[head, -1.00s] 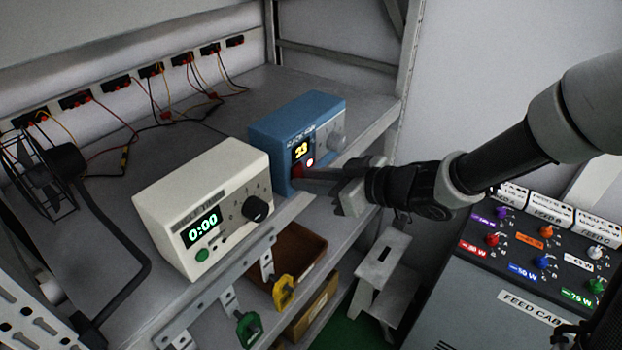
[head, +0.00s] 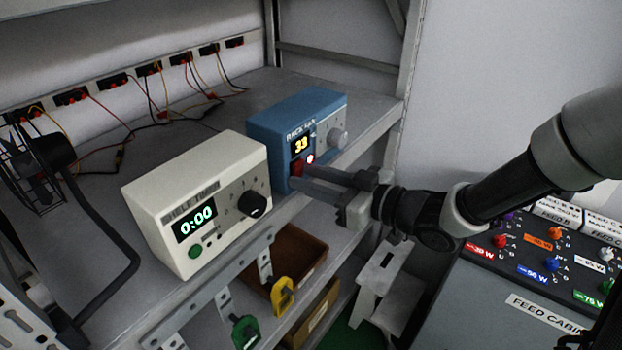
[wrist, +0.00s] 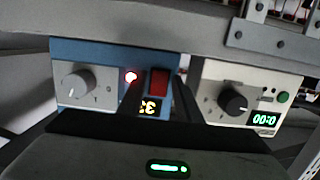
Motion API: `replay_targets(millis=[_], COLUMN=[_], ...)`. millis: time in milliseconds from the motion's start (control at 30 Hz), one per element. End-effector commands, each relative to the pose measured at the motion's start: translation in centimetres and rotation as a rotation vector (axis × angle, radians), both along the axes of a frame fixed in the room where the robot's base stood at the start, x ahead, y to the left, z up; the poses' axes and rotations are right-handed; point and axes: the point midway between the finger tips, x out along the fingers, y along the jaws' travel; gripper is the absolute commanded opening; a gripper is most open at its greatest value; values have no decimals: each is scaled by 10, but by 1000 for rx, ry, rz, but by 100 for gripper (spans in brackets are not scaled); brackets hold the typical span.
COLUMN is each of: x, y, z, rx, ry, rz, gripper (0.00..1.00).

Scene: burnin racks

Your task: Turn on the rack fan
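The blue rack fan box (head: 268,128) stands on the shelf by its front edge. Its front has a lit yellow display, a lit red lamp (head: 310,159), a grey knob and a red rocker switch (head: 297,168). In the wrist view the red switch (wrist: 158,83) shows clear, beside the glowing lamp (wrist: 131,77) and above the display. My gripper (head: 298,177) is just in front of the box, low by the red switch. Its two fingers look a little apart, with nothing between them. Whether a tip touches the box is hard to tell.
A cream shelf timer (head: 160,182) reading 0:00 stands close on the left of the fan box. A small black fan (head: 45,165) is farther left. Yellow (head: 283,297) and green (head: 245,331) handles hang below the shelf edge. A feed cabinet (head: 490,300) with knobs stands right.

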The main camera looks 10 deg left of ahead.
Motion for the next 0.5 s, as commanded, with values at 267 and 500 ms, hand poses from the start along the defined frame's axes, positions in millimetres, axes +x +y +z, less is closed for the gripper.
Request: replay_targets(millis=[267,500], x=[0,-5], y=[0,-16], z=[0,3], rx=[-1,-3], ry=[0,-2], rz=[0,-4], gripper=[39,39])
